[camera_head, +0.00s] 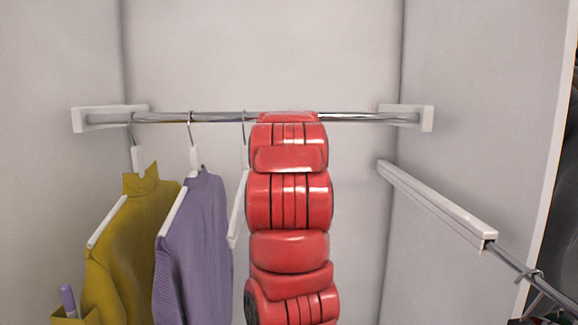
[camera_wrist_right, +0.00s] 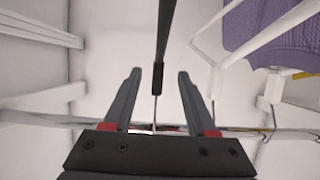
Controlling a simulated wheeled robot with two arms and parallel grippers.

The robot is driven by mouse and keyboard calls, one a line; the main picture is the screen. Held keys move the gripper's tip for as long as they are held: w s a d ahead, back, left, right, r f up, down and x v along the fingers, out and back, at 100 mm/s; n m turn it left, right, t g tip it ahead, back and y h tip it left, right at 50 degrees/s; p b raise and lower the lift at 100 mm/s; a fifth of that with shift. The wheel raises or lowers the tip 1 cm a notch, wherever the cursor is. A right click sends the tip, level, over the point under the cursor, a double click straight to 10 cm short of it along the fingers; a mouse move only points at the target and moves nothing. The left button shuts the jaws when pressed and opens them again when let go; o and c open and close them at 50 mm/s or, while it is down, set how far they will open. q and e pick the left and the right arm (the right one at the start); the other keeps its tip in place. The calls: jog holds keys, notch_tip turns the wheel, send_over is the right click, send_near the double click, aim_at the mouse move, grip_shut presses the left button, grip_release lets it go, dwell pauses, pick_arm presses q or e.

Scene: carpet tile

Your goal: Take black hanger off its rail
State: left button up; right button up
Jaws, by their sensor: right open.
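In the right wrist view the black hanger (camera_wrist_right: 161,50) is seen nearly edge-on, its thin wire hook running down toward the metal rail (camera_wrist_right: 250,133). My right gripper (camera_wrist_right: 159,75) is open, with one finger on each side of the hanger's neck and a visible gap to both. In the head view the rail (camera_head: 165,118) spans the closet. My red arm covers its middle, hiding the black hanger and the right gripper there. My left gripper is not in view.
Left of my arm on the rail hang a mustard sweater (camera_head: 130,245), a purple sweater (camera_head: 200,235) and a white hanger (camera_head: 237,210), partly hidden. The rail is bare right of the arm. A second rail (camera_head: 513,265) with a hanger runs along the right wall.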

jog(key=x, duration=0.2)
jog(key=shift+w+p, duration=0.3)
jog(key=w+p, duration=0.3)
jog(key=w, duration=0.1)
jog(key=shift+f, duration=0.3)
jog(key=shift+w+f, duration=0.3)
jog(key=shift+w, duration=0.2)
grip_shut()
